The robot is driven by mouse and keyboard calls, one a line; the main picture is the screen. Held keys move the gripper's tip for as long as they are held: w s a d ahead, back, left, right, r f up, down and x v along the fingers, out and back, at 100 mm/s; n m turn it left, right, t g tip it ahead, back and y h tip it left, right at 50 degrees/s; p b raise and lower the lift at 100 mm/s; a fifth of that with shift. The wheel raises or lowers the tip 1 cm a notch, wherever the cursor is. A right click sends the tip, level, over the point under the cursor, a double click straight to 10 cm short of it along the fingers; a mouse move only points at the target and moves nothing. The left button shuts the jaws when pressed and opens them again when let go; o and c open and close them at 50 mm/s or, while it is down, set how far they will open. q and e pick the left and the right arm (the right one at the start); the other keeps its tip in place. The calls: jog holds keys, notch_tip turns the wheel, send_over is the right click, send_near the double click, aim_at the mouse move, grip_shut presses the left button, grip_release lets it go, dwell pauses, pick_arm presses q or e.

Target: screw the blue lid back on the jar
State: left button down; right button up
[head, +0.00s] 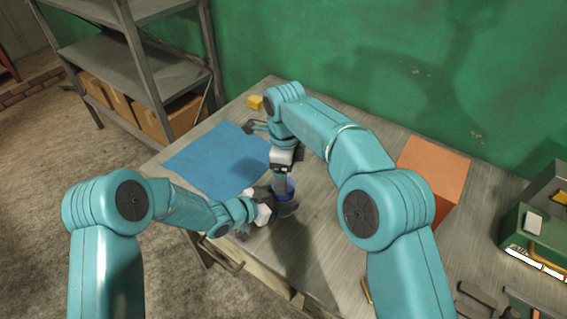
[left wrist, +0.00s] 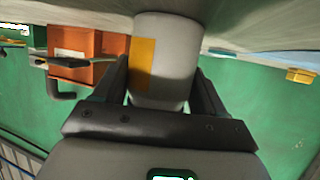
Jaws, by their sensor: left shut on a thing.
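The jar (left wrist: 165,65) is a pale grey cylinder with a yellow label, upright on the table between my left gripper's fingers in the left wrist view. My left gripper (head: 284,208) is shut on it from the side, low over the table. The blue lid (head: 290,187) shows as a small dark blue patch above the left gripper in the head view. My right gripper (head: 282,180) points down right at the lid from above. Its fingertips are too small and covered to tell whether they grip it. The left wrist view does not show the lid.
A blue mat (head: 210,158) lies at the table's left, with a yellow block (head: 255,102) behind it. An orange box (head: 436,165) stands at the right. A green toolbox (head: 540,225) is at the far right. Shelving (head: 150,75) stands behind left.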

jog(key=n, duration=0.8)
jog(key=shift+r, duration=0.1)
jog(key=n, duration=0.5)
jog(key=shift+r, duration=0.1)
jog(key=n, duration=0.3)
jog(key=shift+d, duration=0.1)
jog(key=n, duration=0.5)
jog(key=shift+r, duration=0.1)
jog(key=n, duration=0.2)
jog(key=shift+r+n, duration=0.1)
jog(key=shift+n, duration=0.3)
jog(key=n, duration=0.5)
jog(key=shift+r, duration=0.1)
jog(key=n, duration=0.2)
jog(key=shift+n, duration=0.4)
jog(key=n, duration=0.5)
jog(key=shift+r, duration=0.15)
jog(key=n, duration=0.5)
jog(key=shift+w+r, duration=0.1)
jog(key=shift+r, duration=0.05)
jog(key=n, duration=0.7)
jog(key=shift+r+n, duration=0.2)
jog(key=shift+n, duration=0.1)
jog(key=n, duration=0.4)
jog(key=shift+w+r, duration=0.1)
jog(key=shift+r, duration=0.1)
jog(key=shift+w+a+r+n, duration=0.1)
jog(key=shift+a+n, duration=0.2)
